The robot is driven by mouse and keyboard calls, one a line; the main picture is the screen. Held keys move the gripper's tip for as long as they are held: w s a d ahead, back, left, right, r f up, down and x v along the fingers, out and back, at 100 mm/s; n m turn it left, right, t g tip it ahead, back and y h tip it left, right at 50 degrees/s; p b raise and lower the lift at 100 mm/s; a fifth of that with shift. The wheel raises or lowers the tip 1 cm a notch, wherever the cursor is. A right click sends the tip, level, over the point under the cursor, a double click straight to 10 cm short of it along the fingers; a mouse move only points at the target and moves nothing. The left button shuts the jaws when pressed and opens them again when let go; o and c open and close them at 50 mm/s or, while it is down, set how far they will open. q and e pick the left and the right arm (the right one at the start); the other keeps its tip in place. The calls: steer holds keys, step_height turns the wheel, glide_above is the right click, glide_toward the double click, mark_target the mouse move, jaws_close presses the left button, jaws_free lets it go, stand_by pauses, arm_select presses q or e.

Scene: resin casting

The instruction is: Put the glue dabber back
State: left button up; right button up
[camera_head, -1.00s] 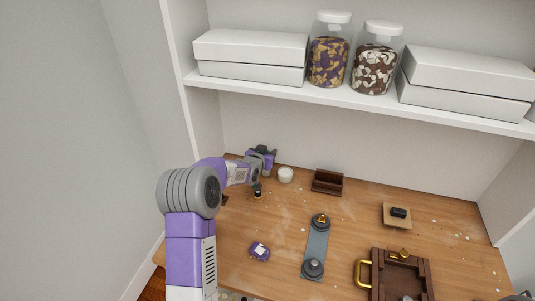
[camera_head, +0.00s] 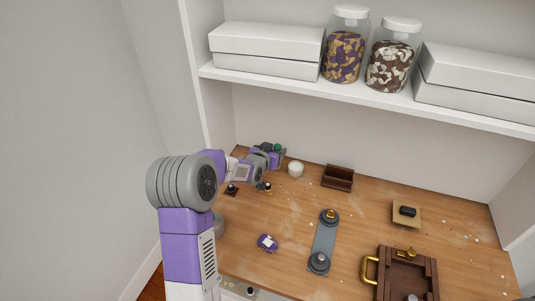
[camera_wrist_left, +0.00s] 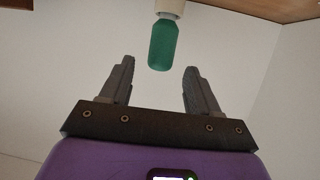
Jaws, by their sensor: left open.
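My left gripper (camera_head: 278,155) is at the back left of the table, beside the side wall of the alcove. In the left wrist view its two fingers (camera_wrist_left: 158,66) are apart with nothing clasped between them. A green rounded piece on a white part (camera_wrist_left: 162,45), possibly the glue dabber, lies just beyond the fingertips, roughly in line with the gap. In the head view a small green spot (camera_head: 277,147) shows at the gripper, partly hidden by it. I cannot tell what holds the green piece. My right gripper is out of view.
A white cup (camera_head: 295,169) and a dark wooden box (camera_head: 338,177) stand right of the gripper. A small black-and-gold item (camera_head: 265,187) and a dark one (camera_head: 232,190) sit in front. The shelf (camera_head: 380,102) overhangs the back. The table's middle has free room.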

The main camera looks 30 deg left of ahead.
arm_select(q)
steer(key=a+v, duration=0.1)
steer(key=v, duration=0.5)
steer(key=shift+s+d+p, duration=0.15)
steer(key=shift+d+p, duration=0.2)
steer(key=shift+d, duration=0.2)
steer(key=shift+f, duration=0.1)
